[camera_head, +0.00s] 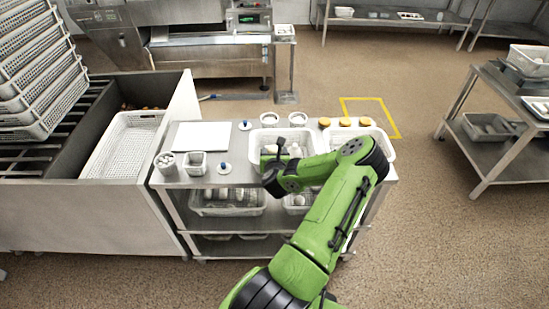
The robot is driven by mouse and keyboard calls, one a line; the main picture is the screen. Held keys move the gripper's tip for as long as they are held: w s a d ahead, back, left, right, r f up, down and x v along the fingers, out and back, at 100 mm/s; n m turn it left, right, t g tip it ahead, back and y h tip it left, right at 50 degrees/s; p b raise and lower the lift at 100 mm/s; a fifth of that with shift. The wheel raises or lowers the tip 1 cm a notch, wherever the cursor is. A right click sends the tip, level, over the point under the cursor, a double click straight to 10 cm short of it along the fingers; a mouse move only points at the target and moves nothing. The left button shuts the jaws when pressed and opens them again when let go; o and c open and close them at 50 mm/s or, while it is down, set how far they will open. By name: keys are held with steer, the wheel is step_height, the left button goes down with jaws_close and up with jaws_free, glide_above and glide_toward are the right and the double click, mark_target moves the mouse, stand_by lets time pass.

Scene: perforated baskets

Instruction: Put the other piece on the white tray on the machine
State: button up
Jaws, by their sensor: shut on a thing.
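My green arm reaches over the metal worktable (254,181). My gripper (277,150) is small and dark in this view, above the left white basket (258,134). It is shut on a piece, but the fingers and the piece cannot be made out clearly. White pieces (295,150) show in that basket beside the gripper. The machine (205,50) stands across the floor at the back. A small white tray (284,31) sits at its right end, on a narrow stand; its contents are too small to tell.
The table holds a white board (202,136), small tubs (195,163), blue-knobbed items (224,167), white bowls (269,119) and yellow-topped items (345,122). Baskets (228,203) fill the lower shelf. A bin with stacked crates (38,65) stands left. Floor between table and machine is mostly clear.

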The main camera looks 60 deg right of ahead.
steer(key=shift+f+b, duration=0.3)
steer(key=shift+f, duration=0.05)
steer(key=o, duration=1.1)
steer(key=shift+r+p, duration=0.5)
steer(key=shift+r, duration=0.25)
steer(key=v, duration=1.2)
steer(key=shift+f+p, duration=0.15)
steer(key=shift+p, duration=0.15)
